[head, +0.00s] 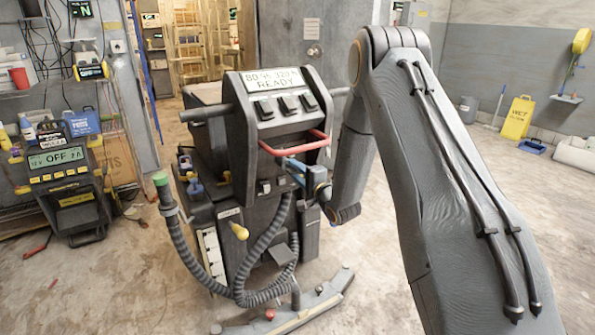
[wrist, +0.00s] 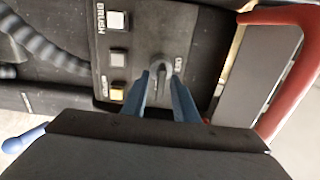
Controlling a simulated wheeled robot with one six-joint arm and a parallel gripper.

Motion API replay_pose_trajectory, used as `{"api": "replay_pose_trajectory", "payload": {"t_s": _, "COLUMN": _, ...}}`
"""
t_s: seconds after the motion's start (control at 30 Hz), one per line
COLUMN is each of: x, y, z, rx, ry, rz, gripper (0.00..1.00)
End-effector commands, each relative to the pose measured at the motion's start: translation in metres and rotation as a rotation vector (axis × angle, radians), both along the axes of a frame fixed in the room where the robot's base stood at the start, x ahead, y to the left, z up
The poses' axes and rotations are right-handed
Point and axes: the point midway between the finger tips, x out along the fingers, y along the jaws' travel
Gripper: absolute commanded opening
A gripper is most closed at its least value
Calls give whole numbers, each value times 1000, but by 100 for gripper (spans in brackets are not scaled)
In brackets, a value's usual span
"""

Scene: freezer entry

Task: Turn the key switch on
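The key switch (wrist: 161,72) is a small grey key in a round collar on the machine's dark panel, in the wrist view. An ON mark (wrist: 178,64) is beside it. My gripper (wrist: 160,78) has its two blue-grey fingers on either side of the key, with the tips close to the panel. The fingers look parted, with the key between them; whether they touch it is hard to see. In the head view my gripper (head: 297,166) reaches the front of the dark floor machine (head: 250,130), below its red handle. The key is not distinguishable there.
The red handle (wrist: 285,60) curves close to the right of my gripper. Several push buttons (wrist: 117,58), one labelled BRUSH, sit left of the key. Grey hoses (head: 250,275) hang below.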

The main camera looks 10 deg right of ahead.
Motion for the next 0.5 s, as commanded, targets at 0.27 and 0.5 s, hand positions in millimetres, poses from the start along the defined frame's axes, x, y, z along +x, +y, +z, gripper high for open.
{"api": "replay_pose_trajectory", "payload": {"t_s": 0.27, "x": -11, "y": -3, "z": -1, "rx": -1, "ry": 3, "rz": 1, "gripper": 27}}
{"api": "replay_pose_trajectory", "payload": {"t_s": 0.5, "x": -48, "y": -15, "z": -1, "rx": 0, "ry": 2, "rz": 1, "gripper": 27}}
